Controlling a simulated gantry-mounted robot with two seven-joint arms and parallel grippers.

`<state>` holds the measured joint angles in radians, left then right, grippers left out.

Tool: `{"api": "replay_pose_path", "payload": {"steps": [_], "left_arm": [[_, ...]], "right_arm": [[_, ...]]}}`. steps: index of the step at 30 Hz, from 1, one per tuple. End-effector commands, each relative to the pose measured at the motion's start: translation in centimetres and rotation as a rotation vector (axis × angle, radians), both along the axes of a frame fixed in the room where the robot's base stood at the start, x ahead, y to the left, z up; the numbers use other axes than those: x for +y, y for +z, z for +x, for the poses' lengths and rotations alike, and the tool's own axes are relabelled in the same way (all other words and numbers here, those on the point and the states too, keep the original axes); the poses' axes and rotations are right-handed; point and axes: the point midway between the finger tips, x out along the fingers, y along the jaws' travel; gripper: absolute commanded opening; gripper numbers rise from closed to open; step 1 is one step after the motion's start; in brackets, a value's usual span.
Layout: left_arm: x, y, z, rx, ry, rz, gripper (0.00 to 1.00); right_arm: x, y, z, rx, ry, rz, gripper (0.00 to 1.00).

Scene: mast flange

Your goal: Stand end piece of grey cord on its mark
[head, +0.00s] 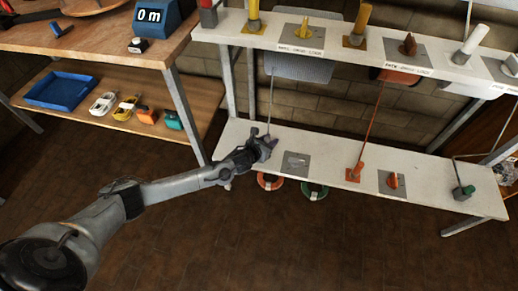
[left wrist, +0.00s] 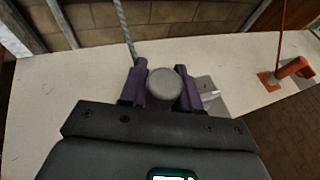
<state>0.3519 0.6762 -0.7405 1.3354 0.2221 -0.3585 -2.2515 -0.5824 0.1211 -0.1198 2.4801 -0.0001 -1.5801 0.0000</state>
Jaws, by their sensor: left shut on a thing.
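My left gripper (head: 267,142) is shut on the grey end piece (left wrist: 165,84), over the left part of the white lower shelf. In the left wrist view the end piece's round grey top shows between the two purple fingers (left wrist: 162,90). The grey cord (head: 271,100) runs up from it towards the upper shelf; it also shows in the left wrist view (left wrist: 124,28). A grey plate with a pale mark (head: 296,164) lies just right of the gripper, partly hidden behind a finger in the left wrist view (left wrist: 207,86). I cannot tell whether the end piece touches the shelf.
An orange end piece (head: 355,173) with a taut orange cord stands farther right, then another grey plate with an orange piece (head: 394,183) and a green end piece (head: 463,191). An orange ring (head: 270,182) and a green ring (head: 315,190) show below the shelf's front edge.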

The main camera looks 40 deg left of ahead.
Motion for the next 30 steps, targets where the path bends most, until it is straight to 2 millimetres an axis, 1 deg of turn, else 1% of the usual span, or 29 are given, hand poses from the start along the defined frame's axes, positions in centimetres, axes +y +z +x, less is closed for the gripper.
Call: {"api": "replay_pose_path", "payload": {"steps": [1,3,6,9,13,15,17,21,24,30], "left_arm": [[1.1,-1.1,0.0,0.0,0.003,0.002,0.0],[2.3,-1.7,0.0,-0.001,0.001,0.002,0.0],[3.6,-2.4,0.1,-0.001,0.002,0.001,0.0],[4.3,-2.7,0.1,-0.001,0.0,-0.001,0.0],[4.6,-2.9,0.1,-0.001,-0.001,-0.001,0.0],[4.7,-3.3,0.1,-0.001,-0.001,-0.001,0.0],[4.6,-3.9,0.1,0.0,0.0,-0.001,0.0],[4.7,-5.8,0.1,0.0,0.001,-0.001,0.0],[4.7,-6.8,0.1,-0.001,0.001,-0.002,0.0],[4.7,-6.7,0.1,-0.002,0.0,-0.001,0.0]], "right_arm": [[0.0,-1.1,0.0,0.0,0.001,-0.001,0.43],[0.0,-1.7,0.0,0.001,0.002,-0.002,0.43],[0.0,-2.2,0.0,0.001,0.002,-0.002,0.43],[0.0,-2.5,0.0,0.0,0.002,-0.002,0.43],[0.0,-2.6,0.1,-0.001,0.001,-0.001,0.43],[0.0,-2.9,0.1,-0.001,0.001,-0.001,0.43],[0.0,-3.3,0.1,-0.002,0.001,-0.001,0.43],[0.0,-4.7,0.1,-0.002,0.001,-0.001,0.43],[0.0,-5.4,0.1,-0.002,0.001,-0.001,0.43],[0.0,-5.3,0.1,-0.001,-0.001,0.0,0.43]]}}
